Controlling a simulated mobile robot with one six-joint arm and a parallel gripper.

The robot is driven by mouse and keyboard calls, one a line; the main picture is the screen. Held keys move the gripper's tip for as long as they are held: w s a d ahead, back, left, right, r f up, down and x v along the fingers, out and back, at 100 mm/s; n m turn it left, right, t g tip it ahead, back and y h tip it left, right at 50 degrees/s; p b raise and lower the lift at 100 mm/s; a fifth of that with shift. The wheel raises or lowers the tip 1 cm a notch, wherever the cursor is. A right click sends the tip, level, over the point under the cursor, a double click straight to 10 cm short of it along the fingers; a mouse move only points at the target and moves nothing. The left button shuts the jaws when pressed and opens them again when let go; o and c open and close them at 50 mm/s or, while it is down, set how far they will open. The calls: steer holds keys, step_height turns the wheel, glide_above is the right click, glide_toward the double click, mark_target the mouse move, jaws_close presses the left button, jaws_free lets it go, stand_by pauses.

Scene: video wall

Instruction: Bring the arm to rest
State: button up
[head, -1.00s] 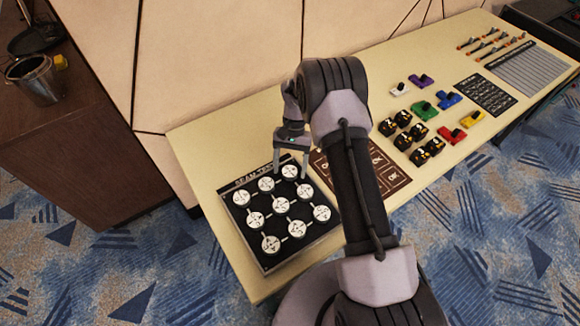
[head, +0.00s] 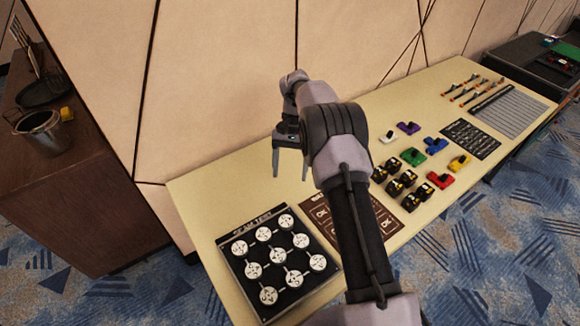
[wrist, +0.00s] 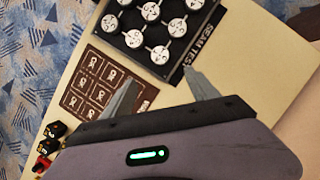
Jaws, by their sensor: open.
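My gripper (head: 290,160) is raised above the cream table (head: 205,187), near its back edge by the wall panels. Its two fingers are apart with nothing between them. In the wrist view my gripper (wrist: 160,95) also shows open and empty, with both fingertips over the table top. My arm bends up from the lower right of the head view and hides part of the brown card (head: 385,222). The black board with round white discs (head: 228,258) lies flat, in front of and below the gripper, apart from it.
Black and yellow blocks (head: 395,183) and coloured pieces, among them a green one (head: 412,157), stand right of my arm. A dark card (head: 470,139) and a grey striped panel (head: 512,113) lie farther right. A brown cabinet (head: 80,190) with a metal cup (head: 40,133) stands left.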

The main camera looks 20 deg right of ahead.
stand_by(0.4)
steer(key=s+a+r+t+b, duration=0.1)
steer(key=s+a+r+t, duration=0.1)
steer(key=s+r, duration=0.35)
steer(key=s+a+r+n+t+b, duration=0.1)
steer(key=s+r, duration=0.2)
steer(key=r, duration=0.6)
steer(key=s+a+r+t+b, duration=0.2)
steer(key=s+r, duration=0.2)
steer(key=r, duration=0.3)
steer(key=s+a+f+t+b, duration=0.1)
steer(key=s+t, duration=0.3)
steer(key=s, duration=1.5)
steer(key=shift+a+f+t+b, duration=0.4)
steer(key=shift+a+f, duration=0.2)
steer(key=shift+s, duration=0.1)
